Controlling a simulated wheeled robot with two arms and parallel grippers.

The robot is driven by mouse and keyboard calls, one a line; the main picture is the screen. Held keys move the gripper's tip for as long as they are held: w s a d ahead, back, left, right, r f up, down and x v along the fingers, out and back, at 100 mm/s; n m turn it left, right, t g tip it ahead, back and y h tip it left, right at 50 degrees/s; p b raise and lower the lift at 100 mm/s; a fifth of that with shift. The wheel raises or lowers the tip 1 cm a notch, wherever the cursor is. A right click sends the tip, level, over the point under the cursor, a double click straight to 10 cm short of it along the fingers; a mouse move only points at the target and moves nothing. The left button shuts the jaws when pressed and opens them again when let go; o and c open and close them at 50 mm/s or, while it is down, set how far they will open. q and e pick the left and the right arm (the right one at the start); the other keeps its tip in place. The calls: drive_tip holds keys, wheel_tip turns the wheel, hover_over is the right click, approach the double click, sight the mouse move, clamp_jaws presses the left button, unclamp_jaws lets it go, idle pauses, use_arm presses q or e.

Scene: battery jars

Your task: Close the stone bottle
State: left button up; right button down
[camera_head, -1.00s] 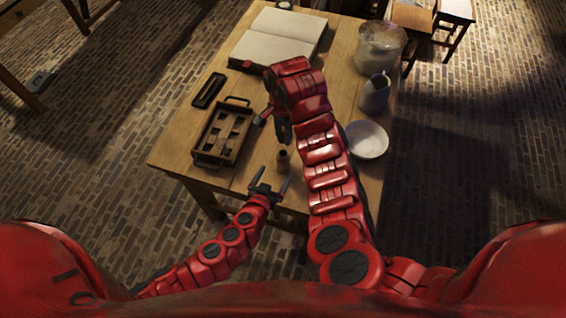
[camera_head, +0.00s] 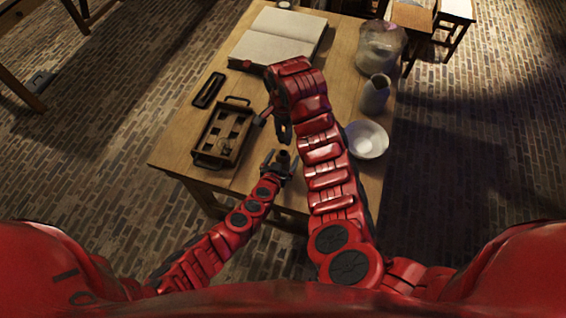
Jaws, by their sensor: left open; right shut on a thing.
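The stone bottle (camera_head: 283,158), small and brown, stands upright near the front edge of the table. My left gripper (camera_head: 280,163) is open, with its fingers on either side of the bottle; I cannot tell whether they touch it. My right gripper (camera_head: 281,131) points down just behind and above the bottle's mouth. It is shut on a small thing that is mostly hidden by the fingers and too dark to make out.
A wooden tray (camera_head: 203,160) with a handle stands left of the grippers, with a dark narrow case (camera_head: 207,90) behind it. A white bowl (camera_head: 367,139), a grey jug (camera_head: 375,94) and a large glass jar (camera_head: 381,46) line the right side. An open book (camera_head: 279,38) lies at the back.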

use_arm(q)
clamp_jaws()
idle(0.4)
use_arm(e)
drive_tip(key=shift+f, duration=2.5)
drive_tip(key=shift+f, duration=0.1)
drive_tip(key=shift+f, duration=0.75)
drive_tip(key=shift+f, duration=0.6)
drive_tip(key=shift+c, duration=2.1)
unclamp_jaws()
